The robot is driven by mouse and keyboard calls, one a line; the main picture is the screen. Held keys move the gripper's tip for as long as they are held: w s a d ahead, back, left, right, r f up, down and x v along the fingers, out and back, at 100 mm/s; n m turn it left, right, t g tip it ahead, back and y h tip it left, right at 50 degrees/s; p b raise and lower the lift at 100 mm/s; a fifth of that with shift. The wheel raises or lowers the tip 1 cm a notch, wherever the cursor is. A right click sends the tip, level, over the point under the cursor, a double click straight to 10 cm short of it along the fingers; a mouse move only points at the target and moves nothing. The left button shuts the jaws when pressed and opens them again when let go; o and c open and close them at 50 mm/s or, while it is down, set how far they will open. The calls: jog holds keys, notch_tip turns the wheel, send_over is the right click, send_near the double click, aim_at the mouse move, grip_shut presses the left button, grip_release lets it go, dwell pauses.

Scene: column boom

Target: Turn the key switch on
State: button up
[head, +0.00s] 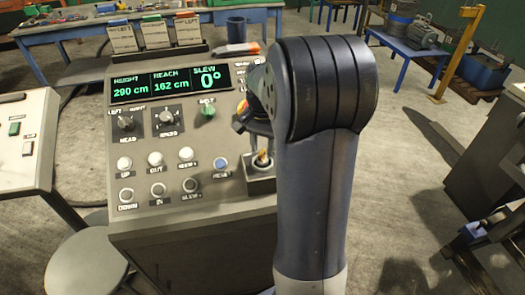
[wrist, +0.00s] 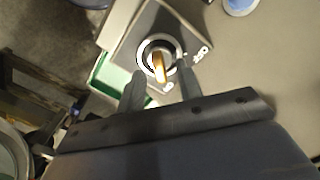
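My gripper (wrist: 159,72) is open in the wrist view, one finger on each side of the key. Gaps show between key and fingers; contact is not visible. In the head view my arm hides much of the gripper.
The console (head: 190,228) carries knobs, several push buttons and a display (head: 170,83) reading height 290 cm, reach 162 cm, slew 0°. A blue button (head: 221,163) sits left of the key box. A stool (head: 88,265) stands at the lower left. Floor right of my arm is partly clear.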

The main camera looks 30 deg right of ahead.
aim_at(263, 151)
notch_tip(263, 151, up, 9)
jog(key=shift+f, duration=0.2)
jog(key=shift+f, duration=0.1)
notch_tip(263, 151, down, 11)
jog(key=shift+r, duration=0.15)
dwell(0.6)
jog(key=shift+r, duration=0.1)
jog(key=shift+f, duration=0.2)
jog(key=n, duration=0.5)
jog(key=shift+r, duration=0.1)
dwell(1.1)
dwell(0.4)
